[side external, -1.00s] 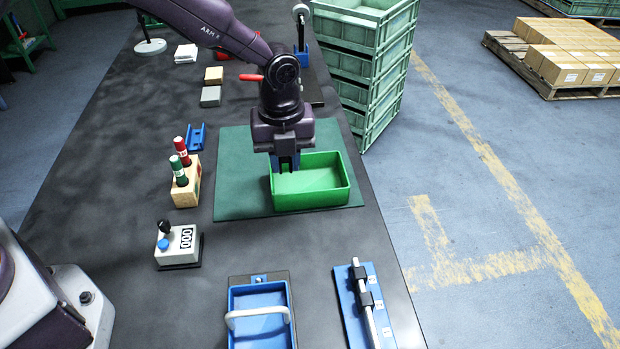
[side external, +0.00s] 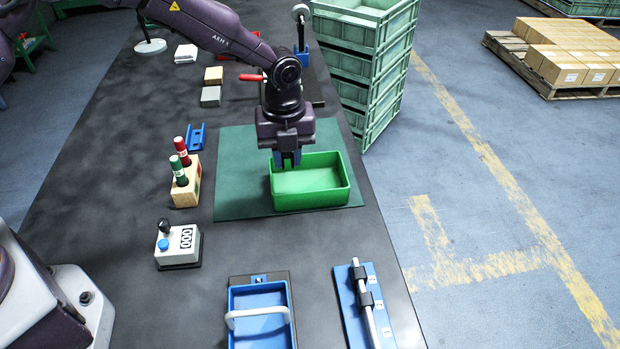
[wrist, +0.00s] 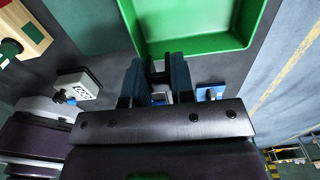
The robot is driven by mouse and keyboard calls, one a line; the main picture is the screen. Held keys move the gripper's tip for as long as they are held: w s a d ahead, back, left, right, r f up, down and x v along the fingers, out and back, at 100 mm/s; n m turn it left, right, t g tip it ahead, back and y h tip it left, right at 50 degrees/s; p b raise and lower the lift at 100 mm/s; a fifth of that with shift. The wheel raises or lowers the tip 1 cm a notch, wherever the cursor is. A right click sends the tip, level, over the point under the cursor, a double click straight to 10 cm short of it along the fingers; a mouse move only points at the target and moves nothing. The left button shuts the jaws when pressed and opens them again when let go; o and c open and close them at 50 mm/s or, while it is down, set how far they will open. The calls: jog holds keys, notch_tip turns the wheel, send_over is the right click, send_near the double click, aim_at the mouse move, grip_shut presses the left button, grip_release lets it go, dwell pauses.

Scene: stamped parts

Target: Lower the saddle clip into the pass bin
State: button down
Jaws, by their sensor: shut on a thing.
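The green pass bin (side external: 318,203) stands on a dark green mat and looks empty in the side view. My gripper (side external: 287,160) points down at the bin's far left part, with its blue fingertips close to the far rim; I cannot tell their exact height over it. The bin (wrist: 195,45) lies just beyond the fingertips in that view. The clip is hidden by the fingers in the side view.
A wooden block (side external: 185,192) with red and green cylinders and a counter box (side external: 178,246) stand left of the mat (side external: 238,180). A blue tray (side external: 240,300) with a white handle and a blue rail fixture (side external: 352,310) are nearer. Green crates (side external: 365,75) stand beyond the table's right edge.

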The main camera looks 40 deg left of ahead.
aim_at(289, 186)
jog(key=shift+f, duration=1.8)
jog(key=shift+f, duration=2.5)
dwell(0.5)
jog(key=c, duration=0.9)
grip_release()
jog(key=shift+r, duration=0.1)
